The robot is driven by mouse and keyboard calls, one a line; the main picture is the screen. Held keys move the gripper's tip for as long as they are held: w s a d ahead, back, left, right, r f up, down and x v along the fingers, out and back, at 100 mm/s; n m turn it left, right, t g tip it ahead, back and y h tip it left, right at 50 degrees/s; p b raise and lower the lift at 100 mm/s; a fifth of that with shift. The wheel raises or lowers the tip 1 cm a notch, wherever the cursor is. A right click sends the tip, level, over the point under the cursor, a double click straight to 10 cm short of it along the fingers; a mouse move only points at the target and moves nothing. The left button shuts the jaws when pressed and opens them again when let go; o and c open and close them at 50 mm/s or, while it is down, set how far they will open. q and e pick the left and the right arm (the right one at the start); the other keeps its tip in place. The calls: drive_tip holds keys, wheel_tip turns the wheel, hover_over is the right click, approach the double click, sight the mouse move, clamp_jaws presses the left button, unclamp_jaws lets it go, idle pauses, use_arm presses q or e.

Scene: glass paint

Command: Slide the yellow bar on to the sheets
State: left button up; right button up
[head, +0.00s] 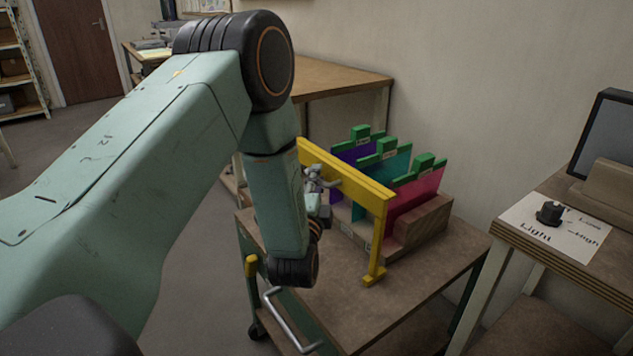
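The yellow bar (362,188) is a long beam on the cart, with a post and foot at its near right end. It stands in front of the sheets, apart from the pink one. The purple sheet (350,153), teal sheet (397,167) and pink sheet (415,191) stand upright in a row, each with a green top edge and block. My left gripper (320,181) is at the near face of the bar, by a small grey fitting. It seems to touch there, but its fingers are too small to tell whether they are closed. My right gripper is not in view.
A wooden rack (425,223) holds the sheets on the cart top (421,277), whose front right part is clear. At right, a table carries a black knob (549,213) on a light-marked card and a screen (606,134). A wooden bench (335,75) stands behind.

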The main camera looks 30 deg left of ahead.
use_arm(q)
drive_tip(key=shift+w+a, duration=0.1)
drive_tip(key=shift+w, duration=0.15)
drive_tip(key=shift+c, duration=0.4)
clamp_jaws()
